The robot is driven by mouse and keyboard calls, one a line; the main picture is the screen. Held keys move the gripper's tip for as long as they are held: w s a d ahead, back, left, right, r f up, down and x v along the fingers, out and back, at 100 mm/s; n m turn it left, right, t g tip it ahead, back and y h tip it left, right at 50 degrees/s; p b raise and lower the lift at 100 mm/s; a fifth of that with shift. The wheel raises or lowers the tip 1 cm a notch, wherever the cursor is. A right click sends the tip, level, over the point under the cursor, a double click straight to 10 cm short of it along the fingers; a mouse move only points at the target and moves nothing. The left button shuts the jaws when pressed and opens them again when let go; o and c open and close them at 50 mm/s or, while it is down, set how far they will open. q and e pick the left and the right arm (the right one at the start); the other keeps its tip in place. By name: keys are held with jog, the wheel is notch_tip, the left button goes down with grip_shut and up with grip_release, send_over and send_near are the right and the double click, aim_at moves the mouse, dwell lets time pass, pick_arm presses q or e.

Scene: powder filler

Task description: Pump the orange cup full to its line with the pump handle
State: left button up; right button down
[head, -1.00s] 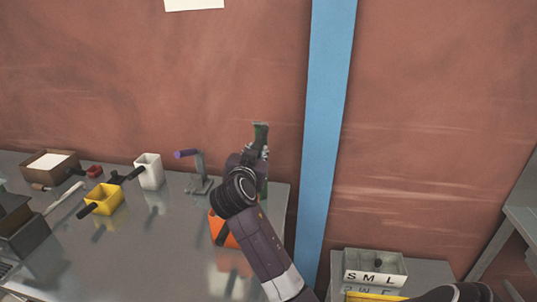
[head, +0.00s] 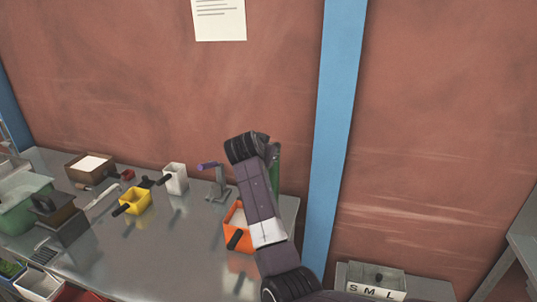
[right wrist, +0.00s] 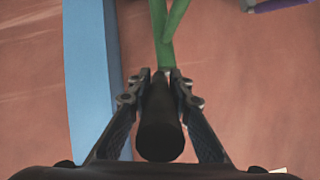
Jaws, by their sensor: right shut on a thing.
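The orange cup (head: 238,238) stands at the right end of the metal table, partly hidden behind my right forearm. Pale content shows inside it; its line cannot be made out. Just right of my arm is part of the green pump (head: 276,165). In the right wrist view, the black grip of the pump handle (right wrist: 160,125) lies between the fingers of my right gripper (right wrist: 160,82), which is shut on it. Green bars (right wrist: 168,30) rise beyond it. In the head view my right gripper is hidden behind the raised wrist. My left gripper is not in view.
A purple-handled device (head: 217,185), a white cup (head: 176,178) and a yellow cup (head: 136,201) stand left of the orange cup. A grey bin marked S M L (head: 372,278) is at lower right. A blue post (head: 338,120) rises behind the table's right end.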

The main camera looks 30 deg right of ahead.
jog(key=shift+r, duration=0.15)
jog(key=c, duration=1.7)
grip_release()
jog(key=shift+c, duration=0.2)
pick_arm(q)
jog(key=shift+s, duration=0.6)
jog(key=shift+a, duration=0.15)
pick_arm(e)
jog(key=shift+a, duration=0.1)
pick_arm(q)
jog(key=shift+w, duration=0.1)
pick_arm(e)
jog(key=v, duration=1.1)
jog(key=shift+s+a, duration=0.25)
